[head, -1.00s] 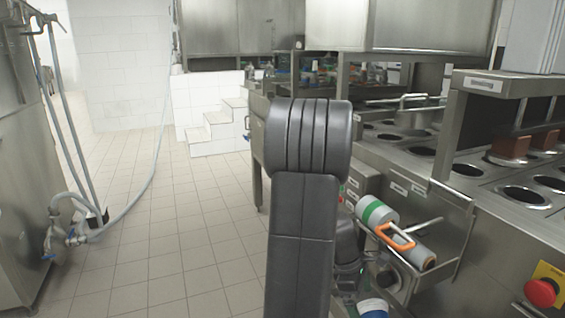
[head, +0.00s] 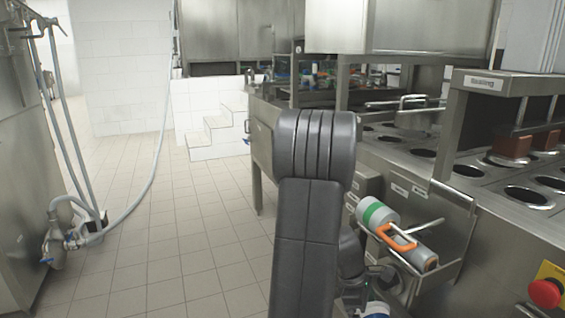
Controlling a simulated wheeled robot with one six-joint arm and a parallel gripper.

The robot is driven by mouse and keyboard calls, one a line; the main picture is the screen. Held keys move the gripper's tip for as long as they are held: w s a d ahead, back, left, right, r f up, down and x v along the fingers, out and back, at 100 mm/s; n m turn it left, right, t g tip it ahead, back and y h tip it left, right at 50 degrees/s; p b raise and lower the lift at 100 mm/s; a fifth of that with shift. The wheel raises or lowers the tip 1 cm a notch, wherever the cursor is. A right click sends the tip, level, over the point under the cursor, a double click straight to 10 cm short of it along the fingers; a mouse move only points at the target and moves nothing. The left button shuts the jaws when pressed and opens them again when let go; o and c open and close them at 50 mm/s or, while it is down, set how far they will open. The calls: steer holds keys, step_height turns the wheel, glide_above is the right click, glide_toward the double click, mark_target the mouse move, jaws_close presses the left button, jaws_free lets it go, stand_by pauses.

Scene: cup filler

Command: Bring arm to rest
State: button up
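My arm's dark link stands upright in the middle of the head view and hides part of the machine behind it. My gripper cannot be made out; the lower end of my arm is at the bottom of the view, beside the machine's front. No object can be seen held.
A steel filling machine (head: 440,200) with round cup holes fills the right side. A side holder carries a green-banded roll (head: 376,214) and an orange-handled tool (head: 397,237). A red stop button (head: 544,293) is at lower right. Tiled floor (head: 190,240) is clear on the left; hoses (head: 155,160) hang there.

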steer(key=shift+w+a+r+p, duration=0.25)
steer(key=shift+r+p, duration=0.25)
steer(key=shift+p, duration=0.35)
steer(key=w+a+p, duration=0.1)
steer(key=w+a, duration=0.2)
steer(key=a, duration=0.4)
step_height(320, 180, up, 15)
steer(key=p, duration=0.6)
steer(key=w+a+m+g+y+p, duration=0.1)
steer(key=w+a+m+p, duration=0.3)
steer(key=p, duration=0.5)
steer(key=w+a+r+m+g+y+p, duration=0.1)
steer(key=w+a+m+p, duration=0.3)
steer(key=a+m+p, duration=0.4)
steer(key=shift+w+a+p, duration=0.25)
steer(key=shift+a+p, duration=0.3)
steer(key=shift+p, duration=0.4)
